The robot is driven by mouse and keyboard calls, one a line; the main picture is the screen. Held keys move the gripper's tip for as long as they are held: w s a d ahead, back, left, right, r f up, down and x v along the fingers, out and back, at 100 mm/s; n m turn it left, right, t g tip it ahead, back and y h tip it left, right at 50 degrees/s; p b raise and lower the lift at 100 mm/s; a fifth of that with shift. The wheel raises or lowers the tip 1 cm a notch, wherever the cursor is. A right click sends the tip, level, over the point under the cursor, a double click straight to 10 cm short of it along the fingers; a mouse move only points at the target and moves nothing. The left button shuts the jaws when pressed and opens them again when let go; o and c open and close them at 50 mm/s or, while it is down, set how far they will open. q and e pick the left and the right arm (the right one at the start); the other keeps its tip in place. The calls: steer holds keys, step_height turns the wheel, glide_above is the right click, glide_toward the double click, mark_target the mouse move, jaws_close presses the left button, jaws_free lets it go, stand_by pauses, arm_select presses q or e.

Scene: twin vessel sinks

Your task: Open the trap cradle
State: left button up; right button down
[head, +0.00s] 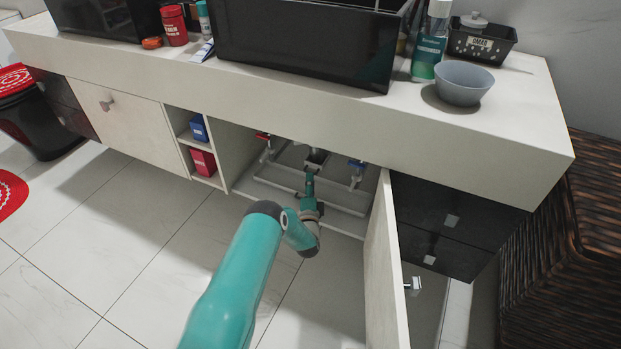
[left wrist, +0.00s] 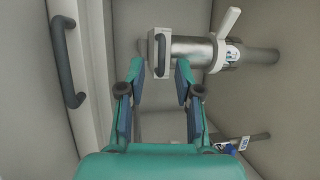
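My left gripper (head: 310,183) reaches into the open cabinet under the sink in the head view. In the left wrist view its two fingers (left wrist: 160,68) are spread apart, with nothing held between them. A pale squared block with a dark bar (left wrist: 160,52), which may be the trap cradle, lies just beyond and between the fingertips. I cannot tell whether they touch it. A metal pipe (left wrist: 195,50) runs right from the block, with a white lever (left wrist: 229,24) on it. In the head view a small squared part (head: 316,159) shows above the gripper. My right gripper is not in view.
The cabinet door (head: 382,270) stands open to the right of my arm. Red (head: 263,137) and blue (head: 357,163) valve handles flank the pipes. A dark handle (left wrist: 64,62) is at the left of the wrist view. The countertop (head: 300,105) overhangs the opening.

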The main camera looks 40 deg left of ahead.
arm_select(q)
steer(key=shift+b+x, duration=0.65)
steer(key=shift+x, duration=1.45)
steer(key=shift+c, duration=0.3)
jaws_close()
